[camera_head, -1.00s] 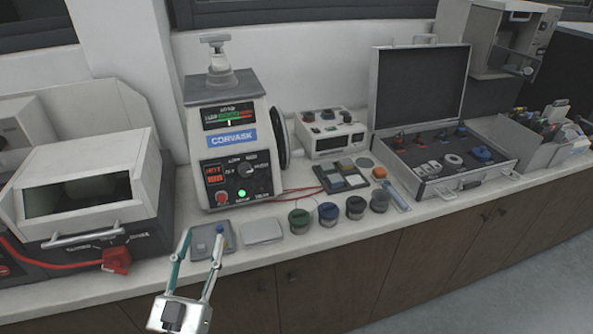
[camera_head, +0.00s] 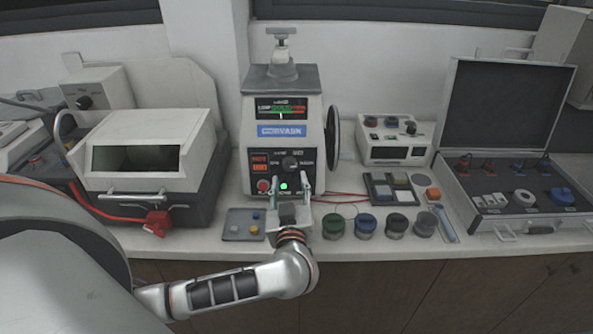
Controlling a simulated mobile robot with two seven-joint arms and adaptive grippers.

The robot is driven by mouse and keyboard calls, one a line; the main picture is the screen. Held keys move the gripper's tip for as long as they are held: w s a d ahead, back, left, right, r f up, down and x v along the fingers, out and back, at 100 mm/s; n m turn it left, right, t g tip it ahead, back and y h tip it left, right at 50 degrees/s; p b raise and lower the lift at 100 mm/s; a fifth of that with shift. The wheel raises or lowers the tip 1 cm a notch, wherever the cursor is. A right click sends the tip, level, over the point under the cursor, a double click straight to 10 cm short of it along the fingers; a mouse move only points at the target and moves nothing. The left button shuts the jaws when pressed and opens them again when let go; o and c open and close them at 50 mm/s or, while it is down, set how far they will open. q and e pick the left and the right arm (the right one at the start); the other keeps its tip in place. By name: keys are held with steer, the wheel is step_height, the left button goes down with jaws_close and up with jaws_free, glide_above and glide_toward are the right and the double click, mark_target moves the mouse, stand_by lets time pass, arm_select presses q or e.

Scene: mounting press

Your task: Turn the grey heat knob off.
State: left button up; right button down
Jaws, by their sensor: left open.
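The mounting press (camera_head: 313,112) stands at the back of the counter with a blue CORVASK label. On its black lower panel is a round grey knob (camera_head: 290,163), right of a red lit display (camera_head: 259,162). The knob's pointer is too small to read. Below it are a lit green button (camera_head: 284,186) and a red button (camera_head: 263,186). My left gripper (camera_head: 287,188) is open and empty, in front of the panel's lower part and below the knob. Its two fingers point at the press, one on each side of the green button. My right gripper is not in view.
A grey tray (camera_head: 240,226) lies beside my gripper. Several jars, including a green-lidded one (camera_head: 334,222), stand right of it. A small control box (camera_head: 392,140) and open case (camera_head: 540,235) are farther right.

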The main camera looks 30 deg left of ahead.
mark_target(290, 167)
arm_select(q)
steer(key=shift+x, duration=2.7)
steer(key=c, duration=1.1)
